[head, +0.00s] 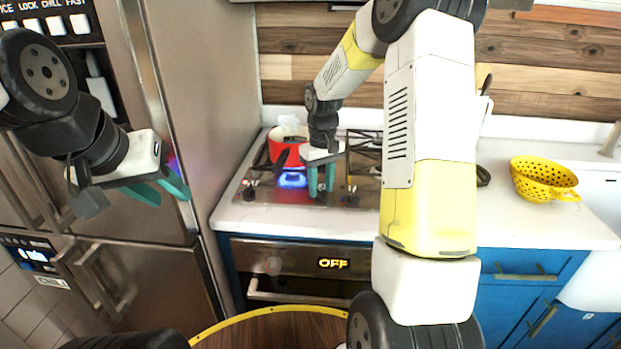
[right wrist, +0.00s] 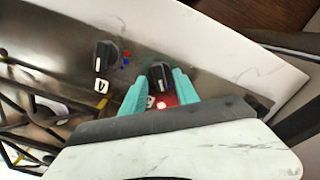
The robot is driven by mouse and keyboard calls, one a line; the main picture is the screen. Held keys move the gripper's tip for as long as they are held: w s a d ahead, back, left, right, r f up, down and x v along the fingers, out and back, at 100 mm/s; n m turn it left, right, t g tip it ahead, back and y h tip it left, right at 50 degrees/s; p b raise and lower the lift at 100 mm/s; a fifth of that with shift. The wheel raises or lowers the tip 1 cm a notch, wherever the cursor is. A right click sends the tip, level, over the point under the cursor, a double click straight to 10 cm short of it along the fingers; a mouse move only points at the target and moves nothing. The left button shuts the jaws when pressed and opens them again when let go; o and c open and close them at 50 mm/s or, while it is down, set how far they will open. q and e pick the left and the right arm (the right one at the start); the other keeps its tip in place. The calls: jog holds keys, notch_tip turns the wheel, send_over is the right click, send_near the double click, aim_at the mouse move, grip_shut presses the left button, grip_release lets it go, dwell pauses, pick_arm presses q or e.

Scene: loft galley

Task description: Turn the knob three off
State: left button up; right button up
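The stovetop (head: 250,212) has black knobs along its front strip. My right gripper (head: 321,182) points down at this strip, and its teal fingers hide the knob there. In the right wrist view, a black knob (right wrist: 159,76) with a white mark lies between the two finger tips, beside a lit red light (right wrist: 161,103). The fingers (right wrist: 158,88) are apart, one on each side; I cannot tell whether they touch it. Its label is partly hidden. Another knob (right wrist: 106,56) sits to the left. My left gripper (head: 163,190) is open and empty in front of the fridge.
A red pot (head: 283,150) stands on the stove behind a blue flame (head: 292,180). The oven display (head: 333,263) reads OFF. A yellow colander (head: 543,180) sits on the right counter.

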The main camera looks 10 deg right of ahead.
jog(key=shift+f, duration=0.4)
grip_shut()
jog(key=shift+m, duration=0.3)
jog(key=m, duration=0.3)
jog(key=shift+m, duration=1.6)
